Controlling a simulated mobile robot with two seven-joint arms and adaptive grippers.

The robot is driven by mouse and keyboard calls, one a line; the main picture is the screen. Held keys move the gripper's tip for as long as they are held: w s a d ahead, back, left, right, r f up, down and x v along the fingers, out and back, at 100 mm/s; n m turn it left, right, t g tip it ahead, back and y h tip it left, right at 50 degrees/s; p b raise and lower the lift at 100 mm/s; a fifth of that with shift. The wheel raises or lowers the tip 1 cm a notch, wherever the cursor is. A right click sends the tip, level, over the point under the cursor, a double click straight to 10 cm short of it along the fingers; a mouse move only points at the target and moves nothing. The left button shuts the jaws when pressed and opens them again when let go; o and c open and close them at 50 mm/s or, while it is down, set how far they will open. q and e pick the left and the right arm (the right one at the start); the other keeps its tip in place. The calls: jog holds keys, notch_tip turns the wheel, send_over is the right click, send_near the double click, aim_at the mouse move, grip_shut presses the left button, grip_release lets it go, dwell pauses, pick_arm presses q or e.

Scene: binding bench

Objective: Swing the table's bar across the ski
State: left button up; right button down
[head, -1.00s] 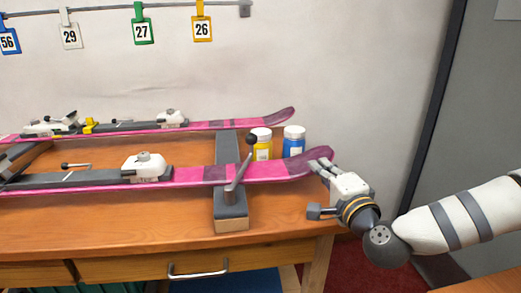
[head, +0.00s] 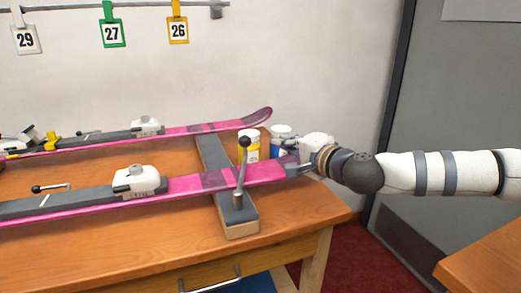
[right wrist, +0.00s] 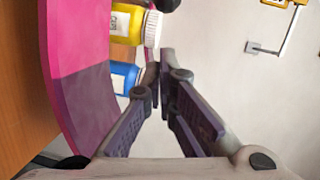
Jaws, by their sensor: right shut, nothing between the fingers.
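The near pink ski (head: 200,184) lies across the bench on a dark grey cross support (head: 232,222). In the right wrist view the closed fingers (right wrist: 164,88) point past the ski (right wrist: 78,75). My left gripper is not in view.
A yellow jar (head: 248,147) and a blue jar (head: 279,148) stand behind the near ski, close to my right gripper. A second pink ski (head: 205,129) lies farther back. Bare wood (head: 291,207) shows at the table's right end.

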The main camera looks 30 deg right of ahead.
aim_at(240, 141)
jog(key=w+a, duration=0.1)
jog(key=w+a+f, duration=0.1)
jog(key=w, duration=0.1)
jog(key=shift+w+b, duration=0.25)
jog(key=shift+b, duration=0.15)
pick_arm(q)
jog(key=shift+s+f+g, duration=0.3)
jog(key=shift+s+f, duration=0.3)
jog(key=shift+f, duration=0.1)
pick_arm(e)
jog(key=shift+w+a+r, duration=0.1)
jog(key=shift+w+a, duration=0.2)
jog(key=shift+a, duration=0.05)
jog(key=w+a+y, duration=0.1)
jog(key=w+a, duration=0.1)
jog(key=w+a+n+y+b, duration=0.1)
jog(key=w+a, duration=0.1)
jog(key=shift+a+n, duration=0.15)
jog(key=shift+n, duration=0.15)
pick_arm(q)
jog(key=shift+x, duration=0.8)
pick_arm(e)
jog(key=shift+w+a, duration=0.2)
jog(key=shift+a, duration=0.05)
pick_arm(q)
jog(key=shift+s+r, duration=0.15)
pick_arm(e)
jog(key=shift+d, duration=0.1)
